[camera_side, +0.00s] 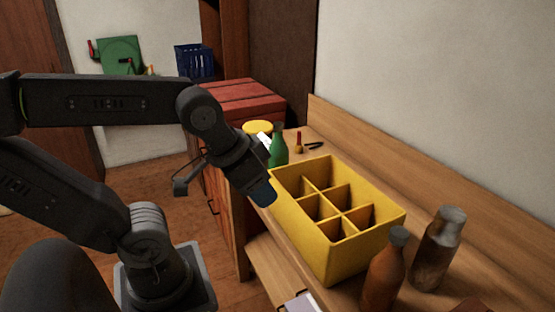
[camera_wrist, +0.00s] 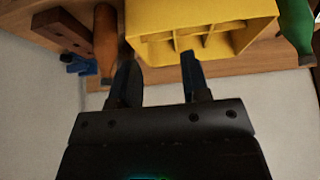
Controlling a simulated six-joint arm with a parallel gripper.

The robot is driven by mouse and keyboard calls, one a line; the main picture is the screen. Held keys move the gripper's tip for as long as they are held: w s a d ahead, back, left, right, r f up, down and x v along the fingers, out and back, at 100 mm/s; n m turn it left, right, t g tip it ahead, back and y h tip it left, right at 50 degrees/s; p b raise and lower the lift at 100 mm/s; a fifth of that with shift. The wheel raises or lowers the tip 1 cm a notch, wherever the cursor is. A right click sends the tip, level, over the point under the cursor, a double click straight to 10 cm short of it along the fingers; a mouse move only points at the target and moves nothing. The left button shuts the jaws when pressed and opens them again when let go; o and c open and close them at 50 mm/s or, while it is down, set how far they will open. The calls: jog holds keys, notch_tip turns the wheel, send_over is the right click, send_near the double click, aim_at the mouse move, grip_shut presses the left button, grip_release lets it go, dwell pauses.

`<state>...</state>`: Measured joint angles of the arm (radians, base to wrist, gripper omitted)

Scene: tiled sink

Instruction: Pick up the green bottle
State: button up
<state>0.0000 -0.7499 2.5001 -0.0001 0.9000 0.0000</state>
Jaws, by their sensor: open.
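The green bottle (camera_side: 279,150) stands upright on the wooden bench, just beyond the far left end of the yellow crate. In the wrist view the green bottle (camera_wrist: 297,25) is at the upper right, partly cut off by the frame edge. The bottle is off to the right of the fingers there.
The yellow divided crate (camera_side: 340,255) stands on the bench with its compartments visibly empty. A brown bottle (camera_side: 382,278) and a grey-brown bottle (camera_side: 437,250) stand at its near end. A yellow-lidded thing (camera_side: 257,127) and small tools (camera_side: 314,146) lie near the green bottle.

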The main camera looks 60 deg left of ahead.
jog(key=o, duration=0.5)
notch_tip(320, 180, up, 6)
jog(key=f+n+g+y, duration=0.1)
jog(key=n+g+y, duration=0.2)
jog(key=n, duration=0.7)
send_over(279, 132)
jog(key=s+d, duration=0.2)
jog(key=x, duration=0.7)
jog(key=shift+a+f, duration=0.1)
jog(key=shift+a, duration=0.25)
jog(key=shift+y, duration=0.3)
jog(key=shift+d+x, duration=0.2)
jog(key=shift+x, duration=2.65)
